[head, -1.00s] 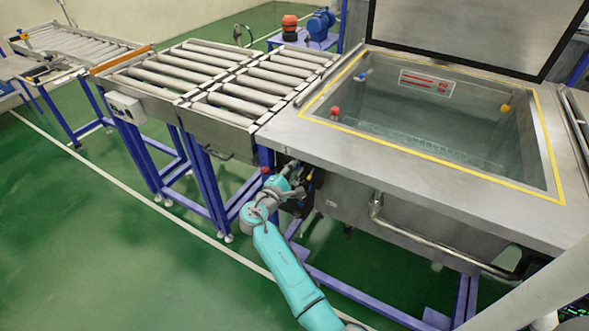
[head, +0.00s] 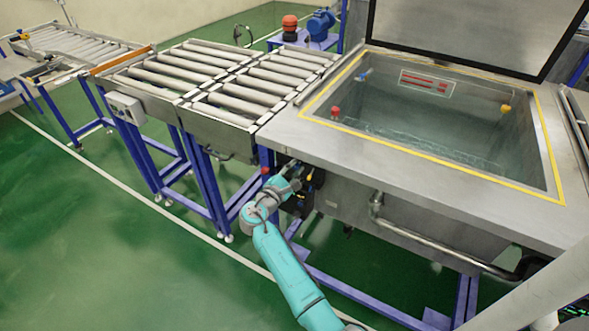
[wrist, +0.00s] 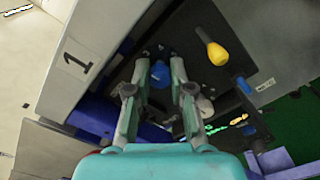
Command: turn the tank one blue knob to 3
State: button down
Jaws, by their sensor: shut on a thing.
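The blue knob (wrist: 159,75) sits on a dark control panel (wrist: 205,22) under the tank's edge, in the upper middle of the wrist view. My gripper (wrist: 161,66) has one finger on each side of it and is shut on it. The knob's pointer and its scale cannot be read. A black figure 1 (wrist: 76,58) marks the steel edge beside the panel. In the head view my gripper is at the front left corner of the open tank (head: 400,158), and the knob cannot be made out there.
A yellow-handled lever (wrist: 216,53) and a smaller grey knob (wrist: 206,105) are close to the right finger. A steel pipe (head: 440,248) runs along the tank front. Roller conveyors (head: 190,75) stand to the left. The green floor at left is clear.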

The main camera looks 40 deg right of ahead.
jog(key=c, duration=1)
grip_release()
jog(key=shift+a, duration=0.1)
jog(key=v, duration=1.1)
jog(key=shift+s+a, duration=0.15)
jog(key=shift+a, duration=0.25)
